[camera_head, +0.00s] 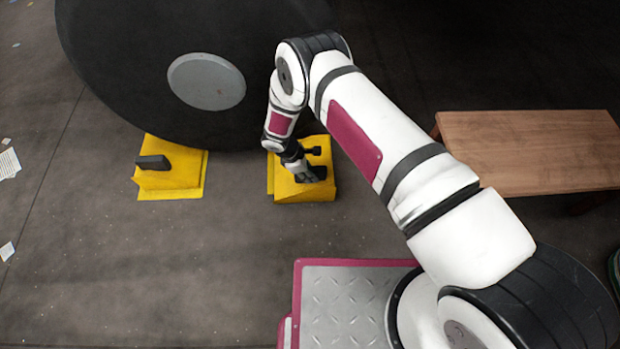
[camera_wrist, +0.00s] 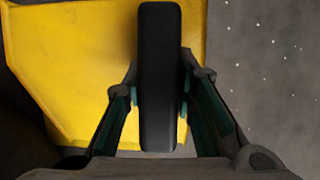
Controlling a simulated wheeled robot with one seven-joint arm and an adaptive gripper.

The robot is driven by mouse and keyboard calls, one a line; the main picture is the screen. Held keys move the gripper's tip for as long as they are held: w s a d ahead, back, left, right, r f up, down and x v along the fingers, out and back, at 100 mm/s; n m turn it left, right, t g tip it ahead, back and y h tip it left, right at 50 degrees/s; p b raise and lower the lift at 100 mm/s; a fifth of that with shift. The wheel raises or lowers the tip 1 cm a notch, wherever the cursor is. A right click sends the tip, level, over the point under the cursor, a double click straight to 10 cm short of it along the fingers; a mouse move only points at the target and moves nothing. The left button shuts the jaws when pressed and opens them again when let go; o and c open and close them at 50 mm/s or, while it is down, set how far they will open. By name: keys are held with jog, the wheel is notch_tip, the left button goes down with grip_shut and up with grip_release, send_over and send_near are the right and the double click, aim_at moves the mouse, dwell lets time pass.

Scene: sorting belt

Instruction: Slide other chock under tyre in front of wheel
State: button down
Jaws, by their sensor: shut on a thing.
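A large black tyre (camera_head: 130,70) with a grey hub (camera_head: 206,82) stands at the upper left of the head view. One yellow chock (camera_head: 172,180) with a black handle (camera_head: 152,162) sits on the floor at the tyre's lower left. The other yellow chock (camera_head: 305,194) is at the tyre's lower right. My gripper (camera_head: 309,176) is shut on this right chock's black handle. In the wrist view my gripper (camera_wrist: 160,105) has the handle (camera_wrist: 160,60) between its fingers, with the yellow body (camera_wrist: 70,60) beneath. My arm partly hides where the right chock meets the tyre.
A wooden bench (camera_head: 530,150) stands at the right. The grey floor (camera_head: 150,270) in front of the chocks is clear. Scraps of paper (camera_head: 8,163) lie at the far left.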

aim_at(312, 157)
jog(key=shift+w+a, duration=0.2)
jog(key=shift+w, duration=1.85)
jog(key=shift+w+a, duration=0.15)
jog(key=shift+w, duration=1.85)
jog(key=shift+a+f, duration=0.15)
jog(key=shift+a, duration=0.55)
jog(key=shift+f, duration=0.35)
jog(key=c, duration=1.3)
grip_release()
jog(key=shift+f, duration=0.1)
jog(key=shift+o, duration=0.3)
jog(key=shift+s, duration=0.15)
jog(key=v, duration=1.2)
